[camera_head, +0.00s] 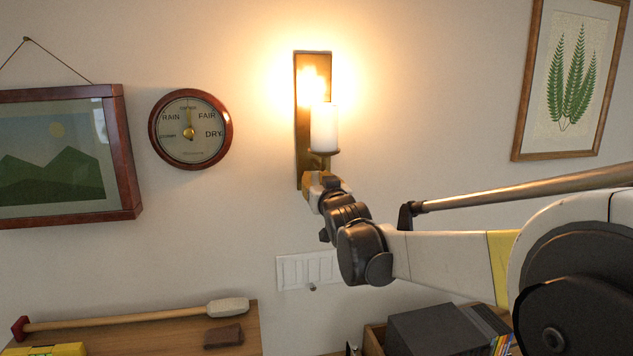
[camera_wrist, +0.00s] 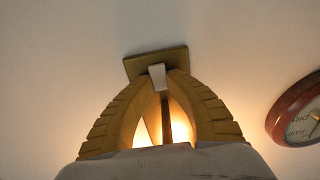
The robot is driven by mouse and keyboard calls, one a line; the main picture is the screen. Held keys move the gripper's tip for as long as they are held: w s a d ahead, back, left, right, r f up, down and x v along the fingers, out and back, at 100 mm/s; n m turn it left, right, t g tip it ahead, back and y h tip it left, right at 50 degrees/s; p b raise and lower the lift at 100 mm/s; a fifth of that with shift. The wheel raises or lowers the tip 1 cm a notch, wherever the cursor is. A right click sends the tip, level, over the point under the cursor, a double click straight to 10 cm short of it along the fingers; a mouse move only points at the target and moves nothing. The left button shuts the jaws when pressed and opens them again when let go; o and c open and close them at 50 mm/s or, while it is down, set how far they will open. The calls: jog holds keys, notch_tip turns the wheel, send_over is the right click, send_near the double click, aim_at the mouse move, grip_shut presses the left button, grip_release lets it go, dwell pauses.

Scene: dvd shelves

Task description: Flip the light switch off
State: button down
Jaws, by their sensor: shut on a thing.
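A lit wall sconce hangs on the wall with a brass backplate (camera_head: 303,120) and a white candle (camera_head: 324,127). My gripper (camera_head: 316,183) is at the lower end of the backplate. In the wrist view, my gripper's yellow-brown fingers (camera_wrist: 157,80) close at their tips on a small white switch lever (camera_wrist: 157,74), with the backplate (camera_wrist: 146,64) behind it. The sconce's warm glow shows between the fingers. The lever is hidden by my gripper in the head view, and I cannot tell its tilt.
A white wall panel (camera_head: 292,271) is below my arm. A round weather dial (camera_head: 190,130) and a framed mountain picture (camera_head: 52,160) hang to the left. A framed fern print (camera_head: 570,80) hangs to the right. A mallet (camera_head: 130,316) lies on a wooden surface below.

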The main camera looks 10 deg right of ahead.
jog(key=f+t+b, duration=0.1)
jog(key=b, duration=0.2)
jog(key=shift+t, duration=0.3)
jog(key=shift+t+b, duration=0.8)
jog(key=shift+b, duration=0.2)
jog(key=shift+s+r, duration=0.1)
jog(key=shift+r, duration=0.1)
jog(key=c, duration=1.3)
grip_release()
